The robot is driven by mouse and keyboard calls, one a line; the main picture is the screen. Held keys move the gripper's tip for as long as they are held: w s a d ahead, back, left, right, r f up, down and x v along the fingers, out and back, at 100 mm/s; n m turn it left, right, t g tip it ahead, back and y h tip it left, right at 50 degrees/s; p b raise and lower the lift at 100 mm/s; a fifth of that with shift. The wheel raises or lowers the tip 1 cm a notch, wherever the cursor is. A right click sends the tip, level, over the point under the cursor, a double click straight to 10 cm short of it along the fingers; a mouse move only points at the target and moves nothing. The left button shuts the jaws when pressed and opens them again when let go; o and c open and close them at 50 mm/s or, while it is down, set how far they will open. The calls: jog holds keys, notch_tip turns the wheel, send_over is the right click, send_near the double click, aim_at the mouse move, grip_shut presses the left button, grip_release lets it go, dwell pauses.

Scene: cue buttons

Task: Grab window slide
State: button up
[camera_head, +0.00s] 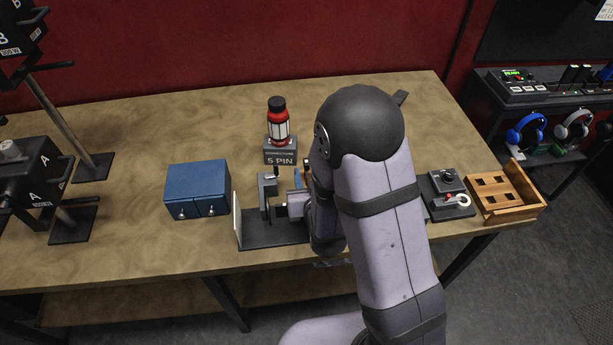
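My arm reaches across the middle of the table, and my gripper (283,210) is low beside a dark stand, pointing left. The stand has a flat dark base (262,234), a thin white upright panel (237,218) at its left edge and a dark upright bracket (266,192). My gripper is at or very close to this bracket; I cannot tell whether they touch. The window slide cannot be singled out with certainty; it may be part of this stand. A small blue piece (298,179) shows just behind the gripper. My arm hides the stand's right side and most of the fingers.
A blue two-door box (197,189) stands left of the stand. A grey control box (447,196) and wooden tray (503,194) are at right.

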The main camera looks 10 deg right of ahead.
jog(key=shift+w+f+b, duration=0.2)
jog(key=shift+f+b, duration=0.1)
jog(key=shift+b, duration=0.4)
jog(key=shift+p+x, duration=1.15)
jog(key=shift+x, duration=0.6)
jog(key=shift+d, duration=0.15)
grip_shut()
